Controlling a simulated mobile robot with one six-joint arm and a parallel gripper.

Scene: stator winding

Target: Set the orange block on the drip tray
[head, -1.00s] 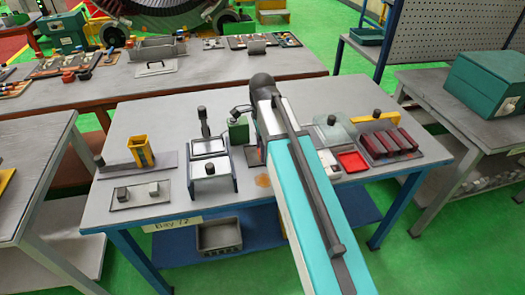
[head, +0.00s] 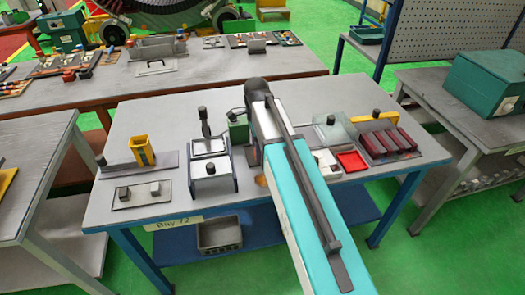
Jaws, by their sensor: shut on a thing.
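My arm reaches over the middle of the bench, and its long turquoise link hides the spot beneath it. My gripper is behind the arm and I cannot make out its fingers or what is between them. I see no clear orange block. A small flat orange patch (head: 262,181) shows on the bench top beside the arm, partly covered, and I cannot tell what it is. I cannot tell for sure which thing is the drip tray. A shallow red tray (head: 352,161) lies right of the arm.
Left of the arm stand a grey press-like fixture (head: 211,172), a green block (head: 238,128) and a yellow upright holder (head: 141,150). On the right are a rack of dark red bars (head: 390,143) and a clear plate with a knob (head: 331,122).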

